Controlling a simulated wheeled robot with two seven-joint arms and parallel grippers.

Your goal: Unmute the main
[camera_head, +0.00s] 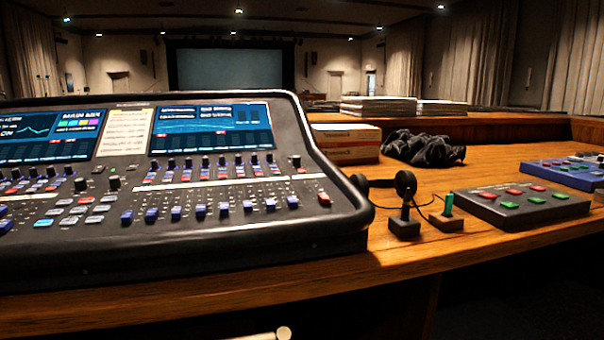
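The black mixing console (230,240) stands on the wooden desk at the left and centre. Its left screen (50,135) shows "MAIN MIX", and its right screen (212,129) shows channel displays. A row of blue fader caps (200,211) runs along the front, with a red cap (324,199) at the right end. Small red and white buttons (220,178) sit above the faders. Grey and white buttons (75,211) are at the left. I cannot tell which control is the main mute or its state. Neither gripper is clearly in view.
A dark box with red and green buttons (522,204) and a blue box (570,173) are at right. Behind are boxes (345,142), black cloth (425,147) and papers (378,107).

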